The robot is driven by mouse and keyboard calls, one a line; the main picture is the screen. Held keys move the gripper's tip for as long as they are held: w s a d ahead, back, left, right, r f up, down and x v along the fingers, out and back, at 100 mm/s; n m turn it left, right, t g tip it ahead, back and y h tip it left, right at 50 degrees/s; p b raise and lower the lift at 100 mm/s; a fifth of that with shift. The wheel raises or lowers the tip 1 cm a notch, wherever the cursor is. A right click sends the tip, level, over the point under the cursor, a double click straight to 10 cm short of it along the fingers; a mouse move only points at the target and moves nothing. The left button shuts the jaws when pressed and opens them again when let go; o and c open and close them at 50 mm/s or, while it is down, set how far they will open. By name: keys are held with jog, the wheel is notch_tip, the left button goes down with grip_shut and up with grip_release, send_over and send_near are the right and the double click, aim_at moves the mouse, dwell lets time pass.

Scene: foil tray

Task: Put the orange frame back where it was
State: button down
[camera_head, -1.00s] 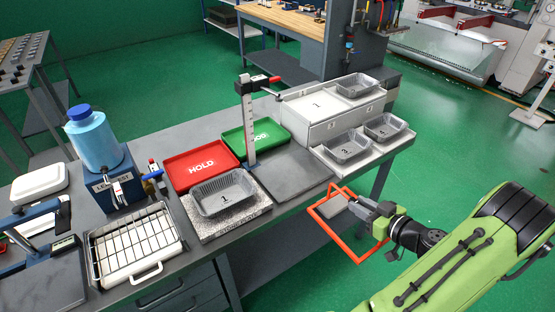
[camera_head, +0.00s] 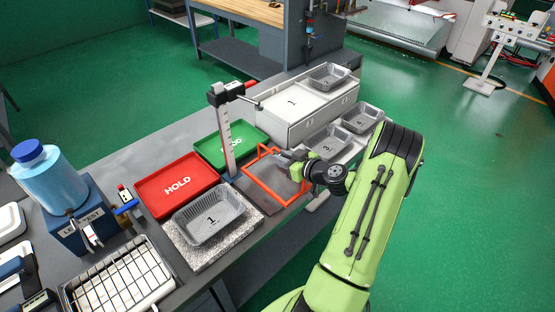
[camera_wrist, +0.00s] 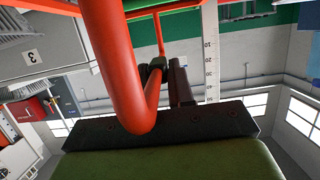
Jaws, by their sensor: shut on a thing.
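The orange frame (camera_head: 264,190) is an open rectangle of thick tube. In the head view it is above the dark grey plate (camera_head: 251,195) at the foot of the height gauge (camera_head: 228,140). I cannot tell whether it touches the plate. My gripper (camera_head: 288,160) is shut on the frame's right side, coming from the right. In the wrist view the orange tube (camera_wrist: 115,70) is large and close, running down in front of the jaws, with the gauge's scale (camera_wrist: 210,50) behind. The fingertips are partly hidden.
A foil tray marked 1 (camera_head: 182,218) sits on a speckled slab left of the plate. The red HOLD tray (camera_head: 150,190) and a green tray (camera_head: 207,151) lie behind. Foil trays (camera_head: 325,153) and a white cabinet (camera_head: 280,108) stand at the right.

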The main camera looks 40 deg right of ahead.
jog(key=w, duration=0.2)
jog(key=shift+w+r, duration=0.1)
jog(key=shift+w, duration=0.3)
notch_tip(320, 180, down, 4)
jog(key=shift+s+r, duration=0.1)
jog(key=shift+f, duration=0.2)
jog(key=c, duration=1)
grip_release()
jog(key=shift+r, duration=0.2)
